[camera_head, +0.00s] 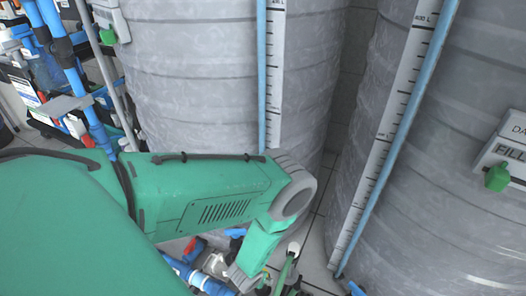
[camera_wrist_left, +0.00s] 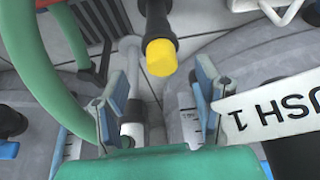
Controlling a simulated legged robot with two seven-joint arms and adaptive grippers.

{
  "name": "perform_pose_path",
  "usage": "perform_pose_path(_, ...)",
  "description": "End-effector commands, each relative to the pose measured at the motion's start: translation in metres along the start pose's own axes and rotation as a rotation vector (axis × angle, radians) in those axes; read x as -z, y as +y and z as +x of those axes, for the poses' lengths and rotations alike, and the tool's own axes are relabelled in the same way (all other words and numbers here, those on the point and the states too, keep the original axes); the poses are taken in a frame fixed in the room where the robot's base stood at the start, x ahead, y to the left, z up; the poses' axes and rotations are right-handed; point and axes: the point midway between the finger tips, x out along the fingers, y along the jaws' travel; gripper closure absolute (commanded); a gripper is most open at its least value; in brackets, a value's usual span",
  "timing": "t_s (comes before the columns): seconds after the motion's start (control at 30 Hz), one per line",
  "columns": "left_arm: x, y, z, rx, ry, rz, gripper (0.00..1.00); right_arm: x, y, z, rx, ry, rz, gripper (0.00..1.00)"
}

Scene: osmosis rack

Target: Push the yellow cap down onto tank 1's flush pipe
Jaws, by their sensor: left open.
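The yellow cap (camera_wrist_left: 161,57) shows at the upper middle of the left wrist view, at the end of a black pipe (camera_wrist_left: 157,18). I cannot tell how far it is seated on the pipe. My left gripper (camera_wrist_left: 160,82) is open, its two fingers apart on either side below the cap, with nothing between them that I can see touching. A white tag (camera_wrist_left: 270,115) reading "USH 1" is beside the right finger, partly cut off. In the head view my left arm reaches in from the left and hides the cap and most of the gripper. My right gripper is not seen.
Two large grey tanks, one at the middle (camera_head: 190,75) and one at the right (camera_head: 470,220), carry level scales. Blue pipes (camera_head: 92,120) stand at the left. Blue pipes and valves (camera_head: 205,278) lie low under my arm. A narrow strip of tiled floor (camera_head: 318,230) shows between the tanks.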

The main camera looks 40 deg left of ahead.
Motion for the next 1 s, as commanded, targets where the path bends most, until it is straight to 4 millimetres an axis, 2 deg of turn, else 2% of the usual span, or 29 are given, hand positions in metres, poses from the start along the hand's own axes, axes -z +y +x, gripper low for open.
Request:
perform_pose_path(0.13,0.004,0.0,0.002,0.0,0.001,0.0,0.42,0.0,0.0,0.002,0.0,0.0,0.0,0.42)
perform_pose_path(0.23,0.017,0.0,0.008,-0.001,0.005,0.0,0.42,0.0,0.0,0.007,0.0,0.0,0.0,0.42)
perform_pose_path(0.4,0.012,0.0,0.042,0.0,0.001,0.001,0.42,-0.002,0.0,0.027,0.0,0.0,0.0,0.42)
perform_pose_path(0.5,0.012,0.0,0.053,0.0,0.001,0.0,0.42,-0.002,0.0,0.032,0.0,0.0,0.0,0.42)
perform_pose_path(0.93,0.014,0.0,0.055,0.0,0.001,0.0,0.42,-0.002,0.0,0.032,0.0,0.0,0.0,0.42)
perform_pose_path(0.97,0.014,0.0,0.055,0.0,0.001,0.0,0.49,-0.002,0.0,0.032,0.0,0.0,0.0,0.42)
perform_pose_path(1.0,0.014,0.0,0.055,0.0,0.001,0.0,0.63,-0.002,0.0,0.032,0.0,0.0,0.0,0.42)
